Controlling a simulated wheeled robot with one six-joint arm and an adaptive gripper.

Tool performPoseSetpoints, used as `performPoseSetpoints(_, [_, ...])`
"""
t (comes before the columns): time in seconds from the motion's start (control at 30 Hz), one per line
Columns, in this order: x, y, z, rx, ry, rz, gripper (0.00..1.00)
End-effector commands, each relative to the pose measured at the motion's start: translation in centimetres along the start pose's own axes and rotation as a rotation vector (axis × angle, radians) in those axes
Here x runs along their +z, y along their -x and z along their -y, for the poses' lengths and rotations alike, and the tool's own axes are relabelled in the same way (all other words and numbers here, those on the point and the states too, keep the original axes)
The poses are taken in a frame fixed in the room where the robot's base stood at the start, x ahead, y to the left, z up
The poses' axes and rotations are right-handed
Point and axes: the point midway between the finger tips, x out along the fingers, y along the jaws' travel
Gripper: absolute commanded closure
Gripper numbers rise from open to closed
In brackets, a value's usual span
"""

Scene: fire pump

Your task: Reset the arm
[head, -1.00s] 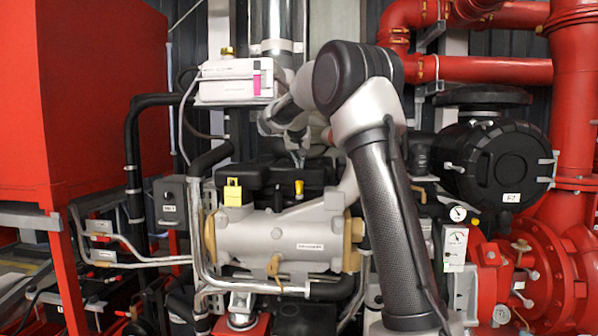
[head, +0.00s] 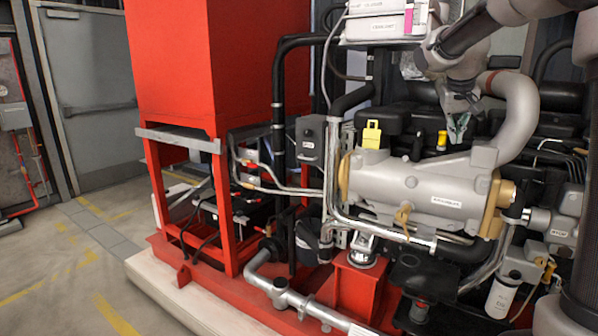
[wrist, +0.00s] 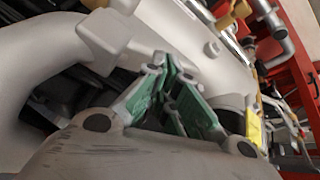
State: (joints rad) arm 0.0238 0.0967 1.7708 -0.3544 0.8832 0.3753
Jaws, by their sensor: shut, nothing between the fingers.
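My arm comes in from the upper right of the head view. My gripper (head: 459,138) hangs from it, tip downward, in front of the pump engine's black covers and above the grey cylindrical housing (head: 418,188). In the wrist view my gripper (wrist: 172,68) shows its green-padded fingers drawn together, with nothing held between them. The pale pipe and housing (wrist: 190,35) lie beyond the fingers. Whether the fingertips touch anything cannot be told.
A thick grey curved pipe (head: 522,105) stands right of my gripper. A yellow tag (head: 372,135) and a white box (head: 378,27) are to its left. A red tank (head: 220,60) on a red frame stands further left. Open floor (head: 75,262) lies at the far left.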

Motion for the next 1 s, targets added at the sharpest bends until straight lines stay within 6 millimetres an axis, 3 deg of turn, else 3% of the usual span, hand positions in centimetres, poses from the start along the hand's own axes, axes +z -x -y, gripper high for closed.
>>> performPoseSetpoints(0.03, [3.7, 0.6, -0.1, -0.023, 0.040, 0.041, 1.00])
performPoseSetpoints(0.17, [13.6, 2.2, -0.1, -0.098, 0.136, 0.133, 1.00])
performPoseSetpoints(0.3, [24.9, 4.2, 0.0, -0.190, 0.199, 0.189, 1.00])
performPoseSetpoints(0.43, [32.7, 5.3, 0.0, -0.250, 0.197, 0.189, 1.00])
performPoseSetpoints(0.5, [35.1, 5.7, -0.1, -0.266, 0.182, 0.169, 1.00])
performPoseSetpoints(0.6, [36.4, 6.4, -0.4, -0.274, 0.175, 0.124, 1.00])
performPoseSetpoints(0.73, [36.1, 7.5, -0.6, -0.279, 0.169, 0.073, 1.00])
performPoseSetpoints(1.0, [36.0, 7.6, -0.7, -0.279, 0.169, 0.065, 1.00])
